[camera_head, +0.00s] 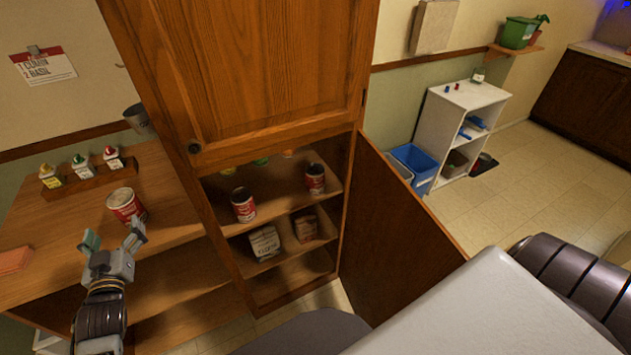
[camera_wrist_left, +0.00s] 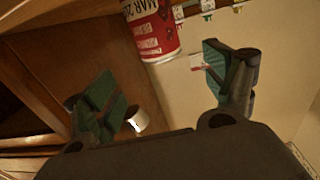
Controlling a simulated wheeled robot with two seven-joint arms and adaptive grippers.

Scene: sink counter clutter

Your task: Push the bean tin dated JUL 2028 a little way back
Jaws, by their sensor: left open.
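A red and white tin (camera_head: 126,205) stands on the wooden counter at left. In the left wrist view this tin (camera_wrist_left: 152,32) shows the print "MAR 20", with the rest cut off. Two more red tins, the left one (camera_head: 243,204) and the right one (camera_head: 315,178), stand on the upper shelf of the open cabinet. Their dates are too small to read, so I cannot tell which is JUL 2028. My left gripper (camera_head: 114,240) is open and empty over the counter, just in front of the counter tin, fingers apart from it. My right gripper is not in view.
Two boxes, one pale (camera_head: 264,242) and one brown (camera_head: 305,226), stand on the cabinet's lower shelf. The open cabinet door (camera_head: 395,235) juts out at right. A wooden rack (camera_head: 90,181) with small bottles is behind the counter tin. A grey bucket (camera_head: 138,118) is near the wall.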

